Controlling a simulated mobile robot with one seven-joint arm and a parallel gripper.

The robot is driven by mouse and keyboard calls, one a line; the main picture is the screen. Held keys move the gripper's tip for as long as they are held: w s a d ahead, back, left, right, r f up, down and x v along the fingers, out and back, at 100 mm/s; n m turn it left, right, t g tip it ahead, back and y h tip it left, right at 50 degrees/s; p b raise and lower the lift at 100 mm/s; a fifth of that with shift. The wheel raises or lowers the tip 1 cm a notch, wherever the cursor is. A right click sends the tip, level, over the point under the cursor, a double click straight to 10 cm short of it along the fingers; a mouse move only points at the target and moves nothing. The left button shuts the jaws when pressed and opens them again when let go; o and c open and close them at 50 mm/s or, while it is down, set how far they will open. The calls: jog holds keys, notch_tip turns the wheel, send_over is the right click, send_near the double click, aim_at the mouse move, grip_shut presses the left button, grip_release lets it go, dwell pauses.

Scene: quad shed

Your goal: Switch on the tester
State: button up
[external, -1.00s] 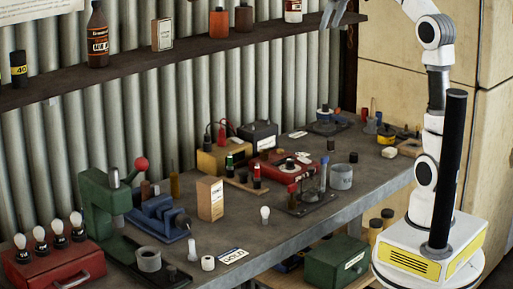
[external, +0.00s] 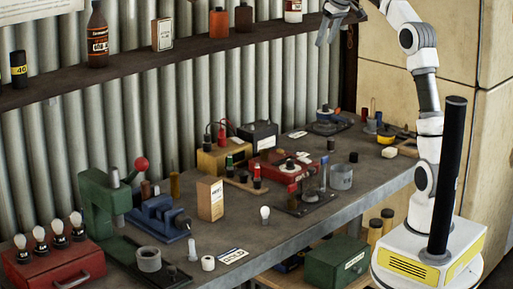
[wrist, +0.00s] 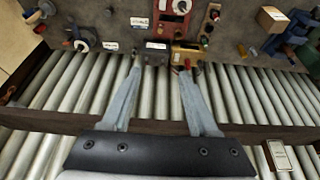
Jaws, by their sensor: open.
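No device carries a readable tester label. A red box with a round dial (external: 282,170) sits on the bench; it also shows at the top of the wrist view (wrist: 174,20). Behind it are a yellow box with red and black leads (external: 212,161) and a dark box (external: 260,136). In front is a dark board with small posts (external: 305,205). A switch cannot be made out on any of them. My gripper (external: 325,38) is open and empty, high above the bench near the shelf. In the wrist view, its fingers (wrist: 162,64) point toward the boxes, apart from them.
The shelf (external: 170,62) with bottles and tins runs along the corrugated wall close to my gripper. A green press (external: 98,205), a blue vise (external: 160,218) and a red case with bulbs (external: 55,268) stand at left. The bench's front middle has some bare room.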

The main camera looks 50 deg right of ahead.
send_near(304, 159)
jog(key=x, duration=0.7)
jog(key=shift+w+d+f+b, duration=0.1)
jog(key=shift+d+f+b, duration=0.05)
jog(key=shift+f+b, duration=0.15)
grip_shut()
jog(key=shift+r, duration=0.1)
